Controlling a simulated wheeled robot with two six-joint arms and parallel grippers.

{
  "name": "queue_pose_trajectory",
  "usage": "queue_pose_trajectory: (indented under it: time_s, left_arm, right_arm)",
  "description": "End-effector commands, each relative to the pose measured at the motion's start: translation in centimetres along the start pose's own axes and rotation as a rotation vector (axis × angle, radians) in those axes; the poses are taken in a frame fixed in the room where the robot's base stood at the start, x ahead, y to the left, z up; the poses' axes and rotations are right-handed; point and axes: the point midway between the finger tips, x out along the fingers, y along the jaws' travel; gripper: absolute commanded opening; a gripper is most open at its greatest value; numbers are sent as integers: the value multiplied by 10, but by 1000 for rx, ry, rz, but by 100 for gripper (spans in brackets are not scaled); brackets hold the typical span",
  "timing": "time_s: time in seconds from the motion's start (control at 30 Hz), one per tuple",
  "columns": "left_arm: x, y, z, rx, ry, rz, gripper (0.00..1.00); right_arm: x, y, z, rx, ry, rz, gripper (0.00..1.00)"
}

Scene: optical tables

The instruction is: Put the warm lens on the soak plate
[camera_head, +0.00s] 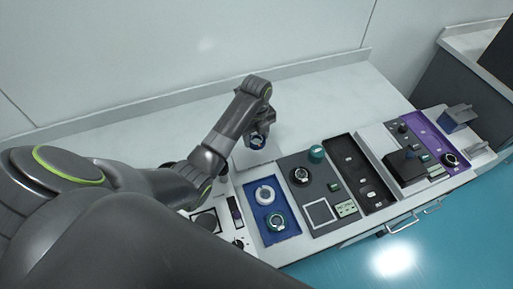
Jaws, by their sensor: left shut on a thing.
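My left gripper (258,141) reaches in from the left and points down over the back of the bench. It is shut on a small round piece, mostly hidden by the fingers; a pale, bluish edge shows, and I cannot tell for sure that it is the warm lens. A pale plate-like surface (243,160) lies below and beside the gripper, partly covered by my arm. I cannot tell whether it is the soak plate, or whether the held piece touches it. My right gripper is not in view.
A grey panel (296,170) bears a green knob (316,154) and a white square frame (320,212). A black tray (346,150) and purple panel (424,124) stand right. The bench's back is clear.

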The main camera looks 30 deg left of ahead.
Motion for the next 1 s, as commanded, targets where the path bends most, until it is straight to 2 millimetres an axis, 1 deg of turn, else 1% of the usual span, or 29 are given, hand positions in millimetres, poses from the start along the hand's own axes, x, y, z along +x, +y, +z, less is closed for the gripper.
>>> queue_pose_trajectory:
  time_s: [0.03, 0.1, 0.27, 0.4, 0.5, 0.9, 0.93, 1.0]
  left_arm:
    - [8, 1, -1, -1, 2, 4, 29]
    - [18, 0, -1, -2, 1, 2, 29]
    - [32, 0, -1, -2, 1, 1, 29]
    - [51, 0, 0, -2, 1, 2, 29]
    - [60, 0, 0, -2, -1, 1, 29]
    - [66, 0, 0, -2, -1, -1, 29]
    - [66, 0, 0, -2, -1, -1, 54]
    - [66, 0, 0, -2, -1, -1, 63]
  right_arm:
    - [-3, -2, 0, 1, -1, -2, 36]
    - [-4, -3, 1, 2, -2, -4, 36]
    - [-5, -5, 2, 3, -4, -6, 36]
    - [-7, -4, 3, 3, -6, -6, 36]
    - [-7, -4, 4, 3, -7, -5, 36]
    - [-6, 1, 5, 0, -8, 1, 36]
    - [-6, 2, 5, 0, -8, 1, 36]
    - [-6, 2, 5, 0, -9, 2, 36]
